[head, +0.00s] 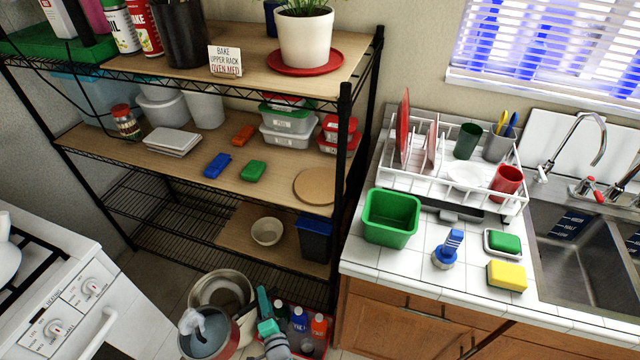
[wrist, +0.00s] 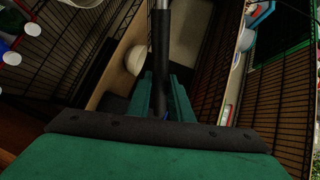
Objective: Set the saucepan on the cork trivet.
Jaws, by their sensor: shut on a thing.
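The cork trivet (head: 313,187) is a round tan disc lying flat at the right end of the middle rack shelf, with nothing on it. My gripper (head: 264,308) is green and low in front of the rack, well below the trivet. In the wrist view its fingers (wrist: 163,100) are shut on a black handle with a metal stem (wrist: 161,30), which I take to be the saucepan's handle. The pan's body is out of the wrist view. In the head view a steel pan (head: 222,287) shows beside my gripper, left of it; its handle joint is unclear.
A red pot (head: 232,342) with a grey inside stands low by the steel pan. A red crate of bottles (head: 318,345) is right of my gripper. A green block (head: 253,171) and food boxes (head: 288,136) share the trivet's shelf. A black rack post (head: 340,200) stands near the trivet.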

